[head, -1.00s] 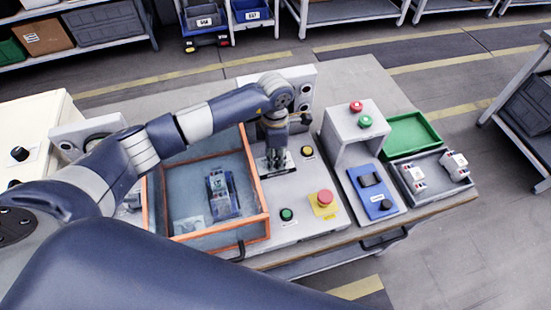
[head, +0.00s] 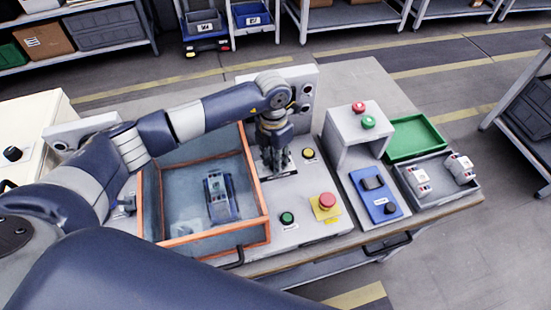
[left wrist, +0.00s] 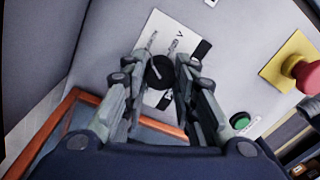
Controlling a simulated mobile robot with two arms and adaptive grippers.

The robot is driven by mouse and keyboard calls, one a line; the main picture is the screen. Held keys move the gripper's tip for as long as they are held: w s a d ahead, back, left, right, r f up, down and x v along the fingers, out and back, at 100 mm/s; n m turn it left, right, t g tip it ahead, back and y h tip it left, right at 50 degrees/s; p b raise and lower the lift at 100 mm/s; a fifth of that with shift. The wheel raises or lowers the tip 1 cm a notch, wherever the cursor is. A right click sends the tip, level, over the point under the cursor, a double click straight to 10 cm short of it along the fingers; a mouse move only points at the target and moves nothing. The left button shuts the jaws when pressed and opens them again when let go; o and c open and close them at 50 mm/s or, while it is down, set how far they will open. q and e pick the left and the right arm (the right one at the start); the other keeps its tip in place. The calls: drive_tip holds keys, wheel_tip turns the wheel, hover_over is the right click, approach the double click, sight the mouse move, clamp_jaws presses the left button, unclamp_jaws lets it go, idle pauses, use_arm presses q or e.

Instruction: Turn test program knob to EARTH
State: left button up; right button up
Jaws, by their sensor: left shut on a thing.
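The test program knob (left wrist: 160,72) is a round black knob with a pale pointer line, on a white label plate (left wrist: 158,32) with dark marks. The plate's lettering is too small to read, so I cannot tell which position the pointer marks. My left gripper (left wrist: 163,68) reaches down over the panel with its fingers on either side of the knob, shut on it. In the head view the left gripper (head: 275,165) stands at the panel just right of the orange-framed box and hides the knob. My right gripper is not in view.
An orange-framed box (head: 264,195) with a blue device inside stands left of the gripper. A yellow button (head: 308,154), a green button (head: 287,218) and a red emergency stop (head: 327,201) are close by. A grey stand (head: 345,148) and a green tray (head: 416,137) are to the right.

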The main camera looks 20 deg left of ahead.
use_arm(q)
drive_tip(key=shift+w, duration=0.1)
idle(0.3)
drive_tip(key=o, duration=1.1)
drive_tip(key=r, duration=1.2)
drive_tip(key=shift+w+a, duration=0.1)
drive_tip(key=shift+a, duration=0.15)
